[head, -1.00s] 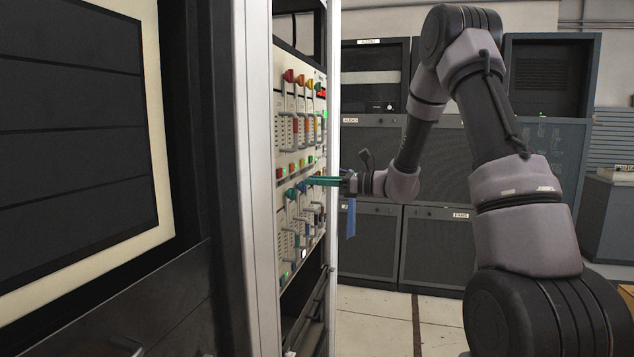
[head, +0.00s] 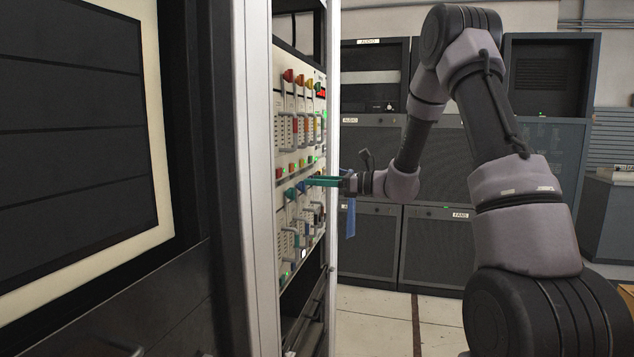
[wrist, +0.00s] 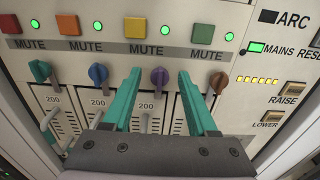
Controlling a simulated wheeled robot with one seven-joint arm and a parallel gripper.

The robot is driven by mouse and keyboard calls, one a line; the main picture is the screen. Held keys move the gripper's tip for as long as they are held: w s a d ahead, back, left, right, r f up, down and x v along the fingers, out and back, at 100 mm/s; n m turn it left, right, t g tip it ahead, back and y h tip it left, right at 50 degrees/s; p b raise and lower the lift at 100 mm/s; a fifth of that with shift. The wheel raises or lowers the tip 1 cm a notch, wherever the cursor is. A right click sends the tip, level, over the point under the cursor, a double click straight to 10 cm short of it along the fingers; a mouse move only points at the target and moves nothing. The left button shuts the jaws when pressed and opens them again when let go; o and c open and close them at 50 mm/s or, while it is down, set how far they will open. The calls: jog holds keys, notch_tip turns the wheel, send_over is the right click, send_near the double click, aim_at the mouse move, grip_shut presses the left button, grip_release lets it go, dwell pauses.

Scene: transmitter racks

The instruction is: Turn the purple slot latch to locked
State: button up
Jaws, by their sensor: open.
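The purple slot latch (wrist: 159,79) is a small knob on the cream rack panel, in a row of differently coloured latches under the MUTE labels. In the wrist view its narrow part points downward. My gripper (wrist: 160,72) has two teal fingers, open, with one on each side of the purple latch in the picture. I cannot tell whether either finger touches it, and nothing is held. In the head view my gripper (head: 312,182) reaches left to the panel face, and the purple latch cannot be made out there.
A blue latch (wrist: 98,74) is just left of the left finger and an orange-brown latch (wrist: 218,83) just right of the right finger. A teal latch (wrist: 40,71) is farther left. Coloured MUTE buttons (wrist: 135,27) sit above. Metal handles (wrist: 50,125) stick out below. The white rack post (head: 258,180) stands nearer.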

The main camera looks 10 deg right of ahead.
jog(key=v, duration=1)
jog(key=shift+s+d, duration=0.15)
jog(key=shift+d, duration=0.25)
jog(key=s+a+r+n+g+h, duration=0.25)
jog(key=s+n, duration=0.25)
jog(key=s, duration=0.3)
jog(key=s+a+r+n+g+h, duration=0.25)
jog(key=s+n, duration=0.25)
jog(key=s, duration=0.3)
jog(key=s+d+r+n+t+h, duration=0.2)
jog(key=s+d+n+h, duration=0.2)
jog(key=s, duration=0.2)
jog(key=s+d+r+n+t+h, duration=0.2)
jog(key=s+d+n+t+h, duration=0.1)
jog(key=s+d+n+h, duration=0.1)
jog(key=s+d+h, duration=0.1)
jog(key=s, duration=0.1)
jog(key=shift+s+n, duration=0.25)
jog(key=shift+n, duration=0.05)
